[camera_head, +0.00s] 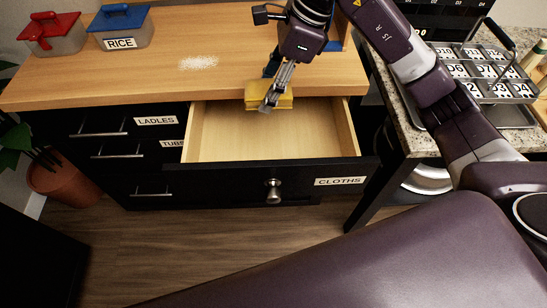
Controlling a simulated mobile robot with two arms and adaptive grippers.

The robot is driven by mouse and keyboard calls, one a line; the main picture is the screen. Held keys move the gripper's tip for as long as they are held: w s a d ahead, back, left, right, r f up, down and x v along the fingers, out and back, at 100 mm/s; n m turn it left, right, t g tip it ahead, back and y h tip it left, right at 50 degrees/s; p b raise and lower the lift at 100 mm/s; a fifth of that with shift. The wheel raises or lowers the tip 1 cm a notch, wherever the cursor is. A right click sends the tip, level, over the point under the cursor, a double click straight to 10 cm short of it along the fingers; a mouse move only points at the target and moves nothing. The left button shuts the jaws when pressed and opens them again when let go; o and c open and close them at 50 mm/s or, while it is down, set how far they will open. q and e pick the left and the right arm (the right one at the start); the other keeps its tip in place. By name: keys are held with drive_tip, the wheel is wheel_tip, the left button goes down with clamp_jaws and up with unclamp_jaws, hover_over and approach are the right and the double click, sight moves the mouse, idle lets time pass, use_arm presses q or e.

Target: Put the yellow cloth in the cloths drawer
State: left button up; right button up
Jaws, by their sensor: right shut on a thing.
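The yellow cloth (285,101) is a folded block held by my right gripper (268,104), which is shut on it. The cloth is at the counter's front edge, over the back part of the open drawer as seen here; its exact height above the drawer floor is hard to tell. The cloths drawer (340,170) is pulled out, with a black front labelled CLOTHS and a pale wooden inside. The part of the drawer that shows is empty. My left gripper is not in view.
The wooden counter (130,65) has a white spill (198,62), a red-lidded container (55,33) and a blue-lidded RICE container (121,27). Closed drawers labelled LADLES (155,121) and TUBS are at left. A tray with numbered compartments (480,75) stands on the speckled counter at right.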

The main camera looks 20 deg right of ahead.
hover_over(266, 153)
drive_tip(key=d, duration=0.1)
wheel_tip(266, 153, down, 7)
drive_tip(key=f, duration=0.4)
drive_tip(key=f+p, duration=0.1)
drive_tip(key=f, duration=0.4)
drive_tip(key=shift+s+d+f, duration=0.1)
drive_tip(key=shift+s+f, duration=0.05)
drive_tip(key=shift+s, duration=0.05)
wheel_tip(266, 153, down, 4)
drive_tip(key=shift+r+p, duration=0.1)
drive_tip(key=shift+p, duration=0.3)
drive_tip(key=shift+f, duration=0.3)
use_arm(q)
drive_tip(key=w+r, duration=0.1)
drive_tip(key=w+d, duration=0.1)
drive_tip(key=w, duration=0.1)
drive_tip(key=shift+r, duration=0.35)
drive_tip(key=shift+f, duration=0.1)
use_arm(e)
drive_tip(key=shift+f+b, duration=0.2)
drive_tip(key=shift+b, duration=0.1)
drive_tip(key=o, duration=1.2)
drive_tip(key=shift+r, duration=0.1)
drive_tip(key=shift+c, duration=0.2)
